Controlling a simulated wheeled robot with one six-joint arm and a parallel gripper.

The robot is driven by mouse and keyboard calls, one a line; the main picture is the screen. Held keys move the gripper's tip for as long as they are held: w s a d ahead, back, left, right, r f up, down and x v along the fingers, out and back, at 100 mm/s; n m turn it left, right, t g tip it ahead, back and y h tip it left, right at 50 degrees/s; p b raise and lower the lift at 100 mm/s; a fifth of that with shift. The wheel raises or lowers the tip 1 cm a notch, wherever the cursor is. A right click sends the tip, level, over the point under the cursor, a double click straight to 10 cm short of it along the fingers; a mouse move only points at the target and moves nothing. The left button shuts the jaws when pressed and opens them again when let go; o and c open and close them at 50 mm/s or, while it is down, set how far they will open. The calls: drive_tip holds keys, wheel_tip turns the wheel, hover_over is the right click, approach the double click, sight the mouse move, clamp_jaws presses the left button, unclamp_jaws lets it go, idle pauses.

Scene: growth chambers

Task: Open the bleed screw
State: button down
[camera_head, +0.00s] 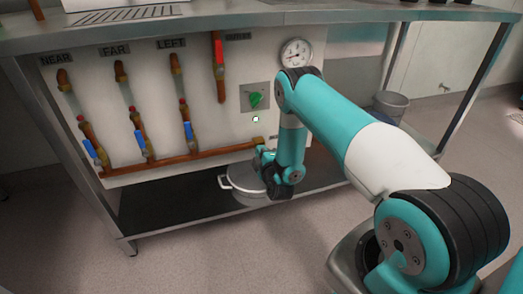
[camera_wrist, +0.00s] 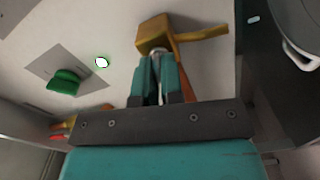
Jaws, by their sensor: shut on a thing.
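The copper manifold pipe (camera_head: 195,157) runs along the low part of the white panel and ends in a brass block (camera_head: 257,142). The wrist view shows this brass block (camera_wrist: 154,34) with a brass arm out to the right. My gripper (camera_head: 262,157) is at the block, below it in the head view. In the wrist view my gripper (camera_wrist: 158,62) has its teal fingers close together right at the block, with a thin pale part between them. This appears to be the bleed screw, mostly hidden by the fingers.
A green knob (camera_head: 255,99) on a grey plate and a gauge (camera_head: 296,53) are above the pipe end. Valves with blue levers (camera_head: 139,143) are to the left. A pot (camera_head: 243,184) stands on the low shelf below the block; a bucket (camera_head: 391,104) is behind my arm.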

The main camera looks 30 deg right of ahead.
drive_tip(key=shift+s+f+n, duration=0.1)
drive_tip(key=shift+f+n, duration=0.05)
drive_tip(key=shift+n, duration=0.15)
drive_tip(key=c, duration=1.3)
unclamp_jaws()
drive_tip(key=shift+o, duration=0.2)
drive_tip(key=shift+a, duration=0.1)
drive_tip(key=p+v, duration=1.7)
drive_tip(key=p, duration=0.4)
drive_tip(key=shift+s+p, duration=0.2)
drive_tip(key=shift+p, duration=0.1)
